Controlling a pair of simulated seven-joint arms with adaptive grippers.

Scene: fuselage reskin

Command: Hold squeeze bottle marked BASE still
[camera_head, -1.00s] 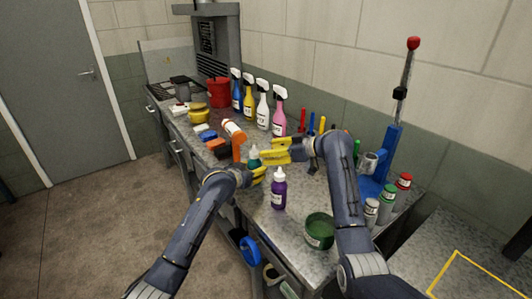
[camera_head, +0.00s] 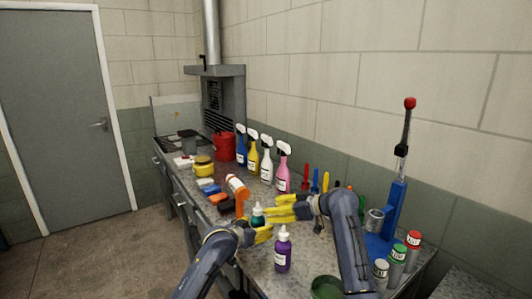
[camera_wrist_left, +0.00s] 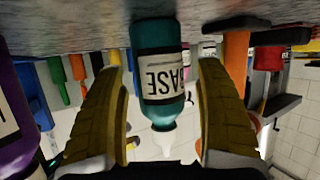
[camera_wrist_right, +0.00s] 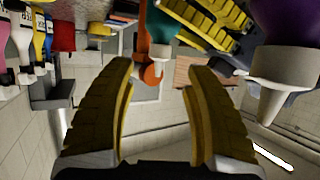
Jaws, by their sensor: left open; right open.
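The squeeze bottle marked BASE is teal with a white nozzle. In the head view the bottle (camera_head: 257,214) stands on the bench, partly hidden by my grippers. In the left wrist view the bottle (camera_wrist_left: 158,55) appears upside down, its label between the fingers. My left gripper (camera_head: 263,233) is open, with a finger on each side of the bottle (camera_wrist_left: 162,75) and slight gaps showing. My right gripper (camera_head: 280,208) is open and empty beside the bottle. In the right wrist view the fingers (camera_wrist_right: 163,65) are apart, with the teal bottle (camera_wrist_right: 163,27) beyond them.
A purple squeeze bottle (camera_head: 282,252) stands close in front of the grippers. Spray bottles (camera_head: 283,170) line the wall. A blue lever press (camera_head: 391,215) and small jars (camera_head: 397,262) are at right.

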